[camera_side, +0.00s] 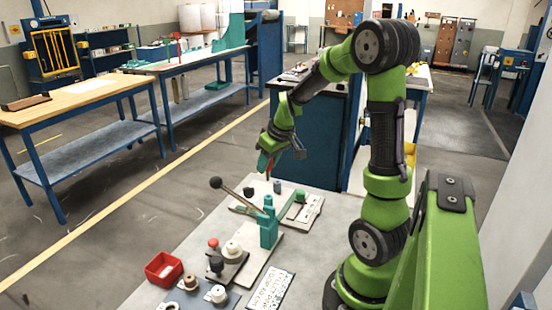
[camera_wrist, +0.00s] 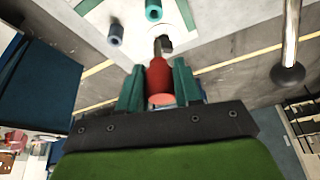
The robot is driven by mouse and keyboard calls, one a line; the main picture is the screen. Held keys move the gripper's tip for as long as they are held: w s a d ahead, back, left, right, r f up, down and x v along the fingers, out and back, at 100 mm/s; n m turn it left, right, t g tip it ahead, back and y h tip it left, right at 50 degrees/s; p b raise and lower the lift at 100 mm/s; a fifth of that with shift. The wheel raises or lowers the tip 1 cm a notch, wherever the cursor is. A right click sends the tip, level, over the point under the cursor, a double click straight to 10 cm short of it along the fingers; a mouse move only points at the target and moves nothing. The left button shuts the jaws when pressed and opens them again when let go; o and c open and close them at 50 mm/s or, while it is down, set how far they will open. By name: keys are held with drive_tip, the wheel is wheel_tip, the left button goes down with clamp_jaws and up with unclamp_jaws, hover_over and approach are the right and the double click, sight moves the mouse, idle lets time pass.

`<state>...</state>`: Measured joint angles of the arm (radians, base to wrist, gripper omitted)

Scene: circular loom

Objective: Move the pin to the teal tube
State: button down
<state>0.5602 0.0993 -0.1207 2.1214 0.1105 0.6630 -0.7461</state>
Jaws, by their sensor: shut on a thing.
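My gripper (camera_side: 268,168) is shut on the red pin (camera_wrist: 158,80), held between its two teal fingers in the wrist view. The pin's dark metal tip points away from the gripper. In the side view the pin (camera_side: 263,164) shows as a red patch at the jaws, above the white plate. The teal tube (camera_wrist: 153,10) stands beyond the pin tip at the top of the wrist view, apart from it.
A teal clamp (camera_side: 268,225) with a black-knobbed lever (camera_side: 216,183) stands in front of the plate. The lever's ball (camera_wrist: 288,75) is at right in the wrist view. A red bin (camera_side: 164,268) and several knobbed parts sit at the front left of the table.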

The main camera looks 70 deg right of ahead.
sight(268, 180)
drive_tip(key=shift+f, duration=1.9)
drive_tip(key=shift+f, duration=0.35)
drive_tip(key=shift+f, duration=0.7)
drive_tip(key=shift+f, duration=0.15)
drive_tip(key=shift+f, duration=1.25)
drive_tip(key=c, duration=0.7)
unclamp_jaws()
drive_tip(key=v, duration=1.6)
drive_tip(key=shift+s+r, duration=0.2)
drive_tip(key=shift+r, duration=0.15)
